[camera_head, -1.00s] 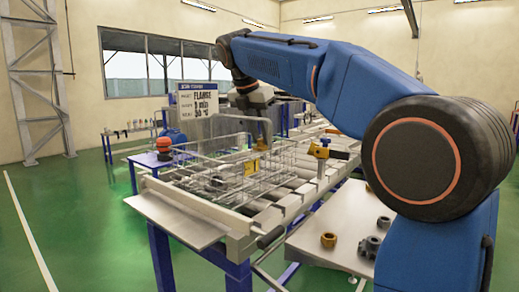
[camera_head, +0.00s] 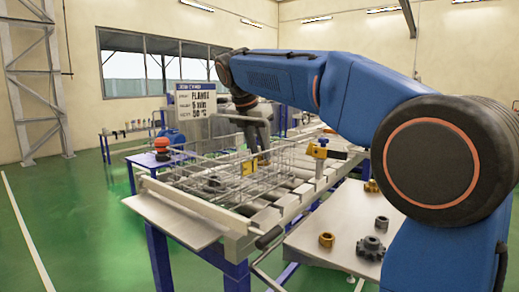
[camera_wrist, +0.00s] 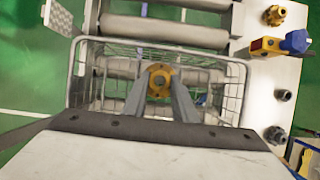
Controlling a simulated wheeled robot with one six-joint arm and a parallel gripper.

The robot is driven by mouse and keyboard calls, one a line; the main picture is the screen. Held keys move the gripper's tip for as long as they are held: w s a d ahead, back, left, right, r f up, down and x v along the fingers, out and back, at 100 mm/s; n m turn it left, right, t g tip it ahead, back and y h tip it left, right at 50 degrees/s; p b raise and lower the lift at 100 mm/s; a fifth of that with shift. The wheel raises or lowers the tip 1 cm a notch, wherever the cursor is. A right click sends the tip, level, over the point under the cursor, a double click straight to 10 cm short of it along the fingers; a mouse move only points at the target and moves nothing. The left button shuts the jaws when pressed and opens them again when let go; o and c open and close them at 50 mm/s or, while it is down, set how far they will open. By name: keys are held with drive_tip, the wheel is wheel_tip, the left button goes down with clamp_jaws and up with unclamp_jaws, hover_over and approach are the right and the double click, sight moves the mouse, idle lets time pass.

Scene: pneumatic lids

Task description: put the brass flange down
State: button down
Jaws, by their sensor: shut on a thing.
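The brass flange (camera_wrist: 159,72) is a yellow ring with a dark centre hole, gripped between the two grey fingertips of my gripper (camera_wrist: 159,88) in the wrist view. It is over or inside the wire basket (camera_wrist: 243,88); its exact height cannot be told.
A side table (camera_head: 310,255) to the right holds a brass fitting (camera_head: 327,240), a dark gear (camera_head: 371,247) and other small parts. A yellow block with a blue knob (camera_head: 318,150) stands at the conveyor's edge.

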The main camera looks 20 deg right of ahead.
drive_tip(key=shift+f, duration=0.15)
drive_tip(key=c, duration=1.4)
unclamp_jaws()
drive_tip(key=shift+c, duration=0.2)
drive_tip(key=v, duration=1.3)
drive_tip(key=shift+d, duration=0.2)
drive_tip(key=shift+d, duration=0.1)
